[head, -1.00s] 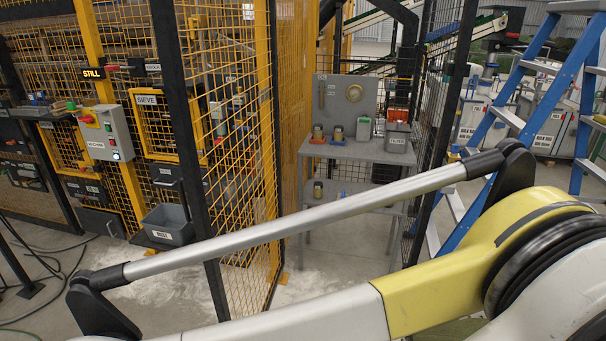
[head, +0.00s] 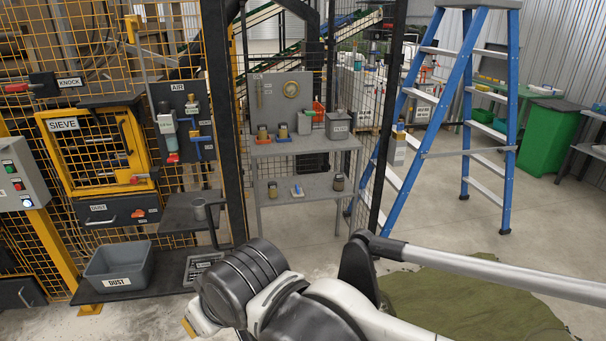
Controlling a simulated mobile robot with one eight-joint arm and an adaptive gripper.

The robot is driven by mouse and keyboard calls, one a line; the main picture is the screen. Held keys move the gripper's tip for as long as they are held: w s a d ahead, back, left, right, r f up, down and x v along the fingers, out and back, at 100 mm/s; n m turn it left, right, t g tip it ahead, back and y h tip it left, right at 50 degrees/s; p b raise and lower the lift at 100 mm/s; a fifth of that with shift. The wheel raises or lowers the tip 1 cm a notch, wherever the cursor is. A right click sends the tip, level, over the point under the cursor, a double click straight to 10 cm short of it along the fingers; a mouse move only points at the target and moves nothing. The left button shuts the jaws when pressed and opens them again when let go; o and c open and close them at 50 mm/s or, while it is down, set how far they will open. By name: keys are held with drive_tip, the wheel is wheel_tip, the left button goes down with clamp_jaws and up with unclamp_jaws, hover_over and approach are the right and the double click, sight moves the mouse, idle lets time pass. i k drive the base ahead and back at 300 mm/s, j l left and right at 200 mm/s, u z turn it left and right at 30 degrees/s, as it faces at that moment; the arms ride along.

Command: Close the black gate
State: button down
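A dark mesh panel with a black frame (head: 385,115) stands at the right side of an opening in the fence, seen at a steep angle. It appears to be the black gate, standing open. A thick black post (head: 222,110) bounds the opening on the left. A grey workbench (head: 300,148) shows through the opening. My arm crosses the bottom of the head view, in front of the opening and below it. My gripper is not visible, and no contact with the gate shows. The gate's latch or handle cannot be made out.
A blue stepladder (head: 487,120) stands right of the gate. A green cloth or turf piece (head: 470,305) lies on the floor. A grey dust bin (head: 118,265) and the yellow sieve door (head: 97,150) are at left. Open floor lies at right.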

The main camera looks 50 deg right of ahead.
sight(213, 13)
drive_tip(key=i+j+z, duration=0.15)
drive_tip(key=z, duration=0.25)
drive_tip(key=i+j+z, duration=0.1)
drive_tip(key=j+z, duration=0.2)
drive_tip(key=z, duration=0.15)
drive_tip(key=i+j+z, duration=0.1)
drive_tip(key=j+z, duration=0.3)
drive_tip(key=i+u, duration=0.15)
drive_tip(key=u, duration=0.35)
